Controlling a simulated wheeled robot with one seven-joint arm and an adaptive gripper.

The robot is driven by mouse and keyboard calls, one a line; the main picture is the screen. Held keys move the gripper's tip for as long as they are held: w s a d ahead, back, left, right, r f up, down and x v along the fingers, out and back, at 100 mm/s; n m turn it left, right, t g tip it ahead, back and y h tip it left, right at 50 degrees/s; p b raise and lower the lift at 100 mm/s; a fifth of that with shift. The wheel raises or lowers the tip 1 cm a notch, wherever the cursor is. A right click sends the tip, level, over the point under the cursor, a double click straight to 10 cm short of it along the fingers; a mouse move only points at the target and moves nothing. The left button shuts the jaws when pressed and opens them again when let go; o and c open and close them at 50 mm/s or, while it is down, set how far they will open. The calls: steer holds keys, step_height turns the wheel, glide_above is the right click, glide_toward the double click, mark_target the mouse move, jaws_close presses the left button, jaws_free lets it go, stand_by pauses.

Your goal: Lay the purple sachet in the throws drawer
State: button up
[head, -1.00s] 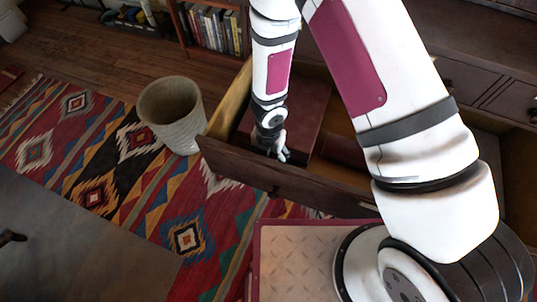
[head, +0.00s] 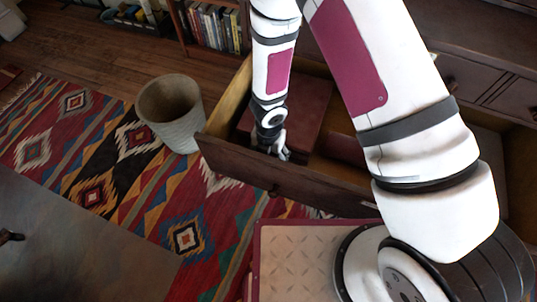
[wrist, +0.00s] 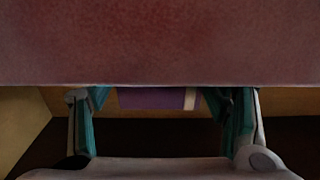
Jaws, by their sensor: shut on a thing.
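The purple sachet (wrist: 150,99) shows in the wrist view, with a pale stripe near its right end. It sits between the teal-padded fingers of my gripper (wrist: 160,110), which is shut on it. Its upper part is hidden behind a dark red surface. In the head view my gripper (head: 277,150) is down inside the open wooden drawer (head: 235,163), close behind its front panel and near the left end. The sachet cannot be made out in the head view.
A dark red box (head: 308,105) lies in the drawer beside my gripper, with another dark red item (head: 345,149) to its right. A grey-beige bin (head: 172,110) stands left of the drawer on a patterned rug (head: 95,195). A bookshelf (head: 215,28) stands behind.

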steer(key=o, duration=1.2)
steer(key=shift+r, duration=0.1)
steer(key=shift+w+r, duration=0.1)
steer(key=shift+r, duration=0.6)
step_height(320, 180, up, 10)
steer(key=shift+r, duration=0.2)
